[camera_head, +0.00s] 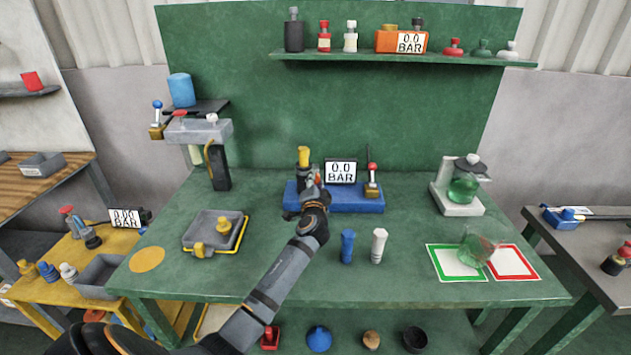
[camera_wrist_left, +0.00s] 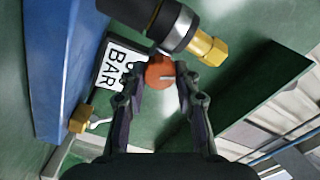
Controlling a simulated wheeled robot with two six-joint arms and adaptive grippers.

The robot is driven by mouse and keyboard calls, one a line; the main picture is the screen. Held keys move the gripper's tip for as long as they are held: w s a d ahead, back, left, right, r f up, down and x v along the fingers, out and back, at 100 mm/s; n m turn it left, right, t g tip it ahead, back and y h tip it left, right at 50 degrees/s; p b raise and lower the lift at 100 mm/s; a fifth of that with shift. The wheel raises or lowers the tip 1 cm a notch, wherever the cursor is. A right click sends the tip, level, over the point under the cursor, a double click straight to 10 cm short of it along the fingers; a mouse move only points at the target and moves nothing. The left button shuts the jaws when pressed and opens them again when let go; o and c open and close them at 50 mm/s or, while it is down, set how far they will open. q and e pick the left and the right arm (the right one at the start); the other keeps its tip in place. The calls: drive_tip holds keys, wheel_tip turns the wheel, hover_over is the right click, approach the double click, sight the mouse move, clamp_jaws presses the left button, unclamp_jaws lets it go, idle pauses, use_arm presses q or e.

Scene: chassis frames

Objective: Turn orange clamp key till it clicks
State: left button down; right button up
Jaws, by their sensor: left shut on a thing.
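The orange clamp key (camera_wrist_left: 160,72) shows in the left wrist view as a round orange knob with a pale line on it, between my left fingertips. My left gripper (camera_wrist_left: 160,78) is shut on it; it also shows in the head view (camera_head: 314,194), reaching over the blue base block (camera_head: 345,207). Beside the key is a black cylinder (camera_wrist_left: 150,15) with a brass end (camera_wrist_left: 205,47); in the head view the cylinder stands upright with a yellow top (camera_head: 304,154). The gripper mostly hides the key in the head view. My right gripper is out of view.
A "0.0 BAR" gauge (camera_head: 341,172) and a red-knobbed brass valve (camera_head: 372,184) stand on the blue block. A blue peg (camera_head: 347,246) and a white peg (camera_head: 379,246) stand in front. A grey tray (camera_head: 213,232) lies left; a flask stand (camera_head: 461,208) is right.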

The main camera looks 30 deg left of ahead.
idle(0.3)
use_arm(q)
drive_tip(key=c, duration=1)
unclamp_jaws()
drive_tip(key=v, duration=1.2)
drive_tip(key=shift+s, duration=0.1)
drive_tip(key=shift+f, duration=0.1)
